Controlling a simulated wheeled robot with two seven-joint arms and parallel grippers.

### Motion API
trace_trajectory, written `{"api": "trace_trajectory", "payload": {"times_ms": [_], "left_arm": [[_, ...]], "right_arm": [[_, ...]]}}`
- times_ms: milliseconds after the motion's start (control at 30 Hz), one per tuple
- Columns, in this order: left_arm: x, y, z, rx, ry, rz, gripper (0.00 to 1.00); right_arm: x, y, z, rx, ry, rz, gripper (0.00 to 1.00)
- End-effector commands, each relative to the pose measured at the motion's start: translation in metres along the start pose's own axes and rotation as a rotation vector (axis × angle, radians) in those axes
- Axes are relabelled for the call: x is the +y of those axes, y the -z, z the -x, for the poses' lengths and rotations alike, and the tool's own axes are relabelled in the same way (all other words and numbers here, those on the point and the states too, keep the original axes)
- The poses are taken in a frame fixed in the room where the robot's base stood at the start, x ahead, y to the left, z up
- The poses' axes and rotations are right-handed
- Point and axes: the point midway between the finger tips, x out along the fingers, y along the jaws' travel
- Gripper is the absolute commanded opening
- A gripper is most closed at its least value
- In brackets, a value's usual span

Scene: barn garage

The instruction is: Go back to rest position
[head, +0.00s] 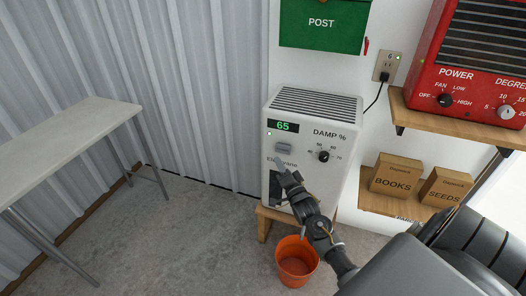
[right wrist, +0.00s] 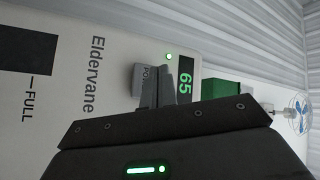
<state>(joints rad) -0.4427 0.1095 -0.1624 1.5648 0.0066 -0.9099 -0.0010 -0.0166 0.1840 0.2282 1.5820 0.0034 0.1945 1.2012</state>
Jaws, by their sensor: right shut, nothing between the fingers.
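My right gripper (head: 281,163) is at the front of a white dehumidifier (head: 340,130). Its fingers are shut and empty, and they show in the right wrist view (right wrist: 157,88) close to the grey power button (right wrist: 140,82). I cannot tell whether they touch it. The button (head: 283,147) sits under a green display reading 65 (head: 283,126), with a small green light lit beside it. My right arm comes in from the lower right and hides part of the machine's lower front. My left gripper does not show.
The dehumidifier stands on a low wooden stand (head: 262,229). An orange bucket (head: 297,262) is on the floor in front. Wooden shelves at right hold a red heater (head: 470,60) and boxes marked BOOKS (head: 394,182) and SEEDS (head: 444,192). A table (head: 60,145) stands left, with clear floor between.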

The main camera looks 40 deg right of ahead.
Motion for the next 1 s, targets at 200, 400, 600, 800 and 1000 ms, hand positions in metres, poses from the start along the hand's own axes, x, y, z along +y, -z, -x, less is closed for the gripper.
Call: {"api": "trace_trajectory", "payload": {"times_ms": [200,400,600,800,1000], "left_arm": [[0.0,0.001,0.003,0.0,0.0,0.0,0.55],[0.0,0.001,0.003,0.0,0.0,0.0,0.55],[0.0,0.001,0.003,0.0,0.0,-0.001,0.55],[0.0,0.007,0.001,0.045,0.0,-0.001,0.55],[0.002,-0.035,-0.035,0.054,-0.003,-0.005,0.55]], "right_arm": [[-0.004,-0.003,0.004,0.001,0.001,0.0,0.0],[-0.003,-0.003,0.004,0.001,0.0,0.0,0.0],[-0.003,-0.003,0.004,0.001,0.0,0.001,0.0],[0.008,-0.007,0.005,-0.019,-0.039,0.16,0.0],[0.11,-0.088,0.056,-0.31,-0.282,0.548,0.0]]}}
